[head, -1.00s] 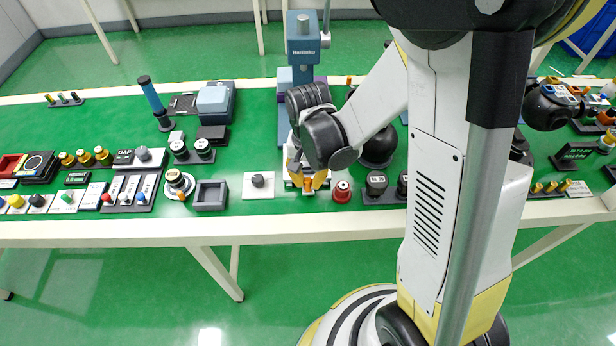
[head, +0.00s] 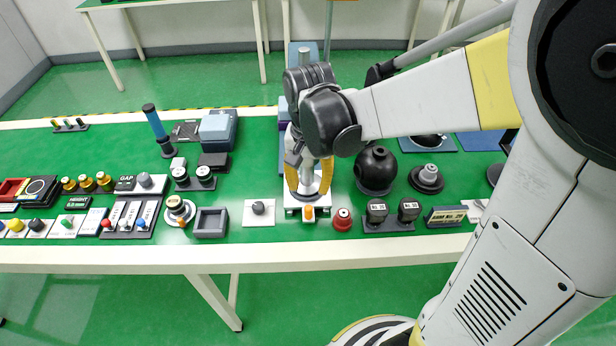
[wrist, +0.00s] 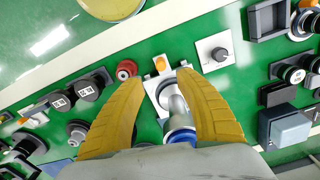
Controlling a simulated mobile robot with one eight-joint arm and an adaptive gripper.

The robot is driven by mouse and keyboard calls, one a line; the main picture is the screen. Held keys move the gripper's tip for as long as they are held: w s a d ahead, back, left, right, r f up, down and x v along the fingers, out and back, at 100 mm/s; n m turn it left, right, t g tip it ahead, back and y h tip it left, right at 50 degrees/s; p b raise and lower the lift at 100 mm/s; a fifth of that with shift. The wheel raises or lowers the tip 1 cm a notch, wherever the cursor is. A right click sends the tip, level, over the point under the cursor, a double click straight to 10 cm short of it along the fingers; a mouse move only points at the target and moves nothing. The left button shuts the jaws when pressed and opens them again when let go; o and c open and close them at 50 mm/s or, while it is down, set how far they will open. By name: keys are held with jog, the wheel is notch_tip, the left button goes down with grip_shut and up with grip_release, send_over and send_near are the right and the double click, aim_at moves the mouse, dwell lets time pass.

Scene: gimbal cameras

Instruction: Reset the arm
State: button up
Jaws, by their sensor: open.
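My gripper (head: 308,180) points down over the middle of the green-topped bench, its yellow fingers apart. In the wrist view the two fingers (wrist: 161,88) are spread, with a grey metal post on a white base (wrist: 160,72) showing between them and nothing clamped. An orange button (head: 309,213) sits at the front of that white base, just in front of the fingertips. In the head view the gripper hides part of the post. My arm reaches in from the right. Whether the fingers touch the post cannot be told.
A red knob (head: 342,219) stands close right of the white base, and a white plate with a dark knob (head: 259,212) to its left. A black sphere (head: 376,169) stands right of the gripper. A tall blue-grey stand (head: 302,53) rises behind. Bench front edge (head: 130,262) is clear.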

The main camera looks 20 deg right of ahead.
jog(key=shift+r, duration=0.9)
jog(key=s+d+r+n+t, duration=0.1)
jog(key=s+r+n+t, duration=0.4)
jog(key=s+r+t, duration=0.2)
jog(key=shift+s+d+r+n, duration=0.25)
jog(key=shift+s+r+n, duration=0.15)
jog(key=shift+s, duration=0.2)
